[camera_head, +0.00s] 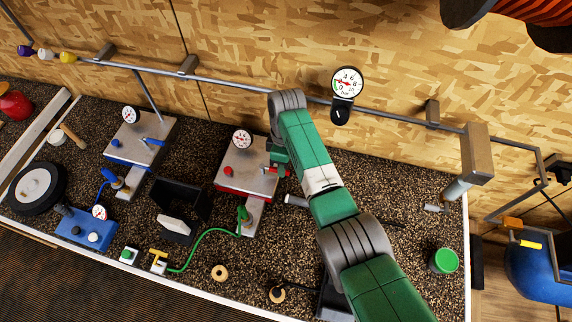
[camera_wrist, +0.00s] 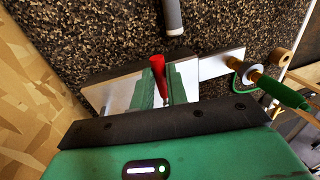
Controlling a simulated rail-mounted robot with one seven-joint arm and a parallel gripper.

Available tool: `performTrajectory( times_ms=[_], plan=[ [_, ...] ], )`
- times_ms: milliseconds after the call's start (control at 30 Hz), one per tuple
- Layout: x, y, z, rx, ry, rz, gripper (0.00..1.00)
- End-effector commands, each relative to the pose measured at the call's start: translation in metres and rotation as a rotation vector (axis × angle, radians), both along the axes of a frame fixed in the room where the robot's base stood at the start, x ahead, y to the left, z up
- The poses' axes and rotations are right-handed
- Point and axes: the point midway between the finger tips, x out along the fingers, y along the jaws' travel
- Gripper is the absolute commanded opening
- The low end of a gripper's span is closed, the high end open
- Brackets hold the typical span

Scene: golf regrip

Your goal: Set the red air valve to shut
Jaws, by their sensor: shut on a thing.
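The red air valve's lever (camera_wrist: 157,65) shows in the wrist view between my two green fingers. My gripper (camera_wrist: 160,88) is shut on this lever, and its tip sticks out beyond the fingers. In the head view my gripper (camera_head: 279,158) is at the right edge of the grey-topped, red-based station (camera_head: 249,168). Only a bit of red shows beside the fingers there. The valve's body is mostly hidden, so I cannot tell whether it is open or shut. A round gauge (camera_head: 242,139) and a red knob (camera_head: 229,171) are on the station.
A blue-based station (camera_head: 140,140) with a blue lever stands to the left. A black bin (camera_head: 180,201) is between the stations. A green hose (camera_head: 205,234) curves across the front. A green-topped can (camera_head: 444,261) stands at the right. A rail with a gauge (camera_head: 347,82) runs along the wall.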

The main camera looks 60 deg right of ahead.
Motion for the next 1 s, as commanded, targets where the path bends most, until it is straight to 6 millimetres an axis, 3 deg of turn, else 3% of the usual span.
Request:
performTrajectory(
  times_ms=[267, 300, 400, 667, 1000],
  plan=[
    [0.000, 0.000, 0.001, -0.002, -0.001, 0.002, 0.00],
    [0.000, 0.000, 0.001, -0.002, -0.001, 0.002, 0.23],
    [0.000, 0.000, 0.001, -0.002, -0.001, 0.001, 0.37],
    [0.000, -0.001, 0.002, -0.002, -0.001, 0.000, 0.37],
    [0.005, -0.012, 0.062, -0.002, -0.002, 0.001, 0.37]
  ],
)
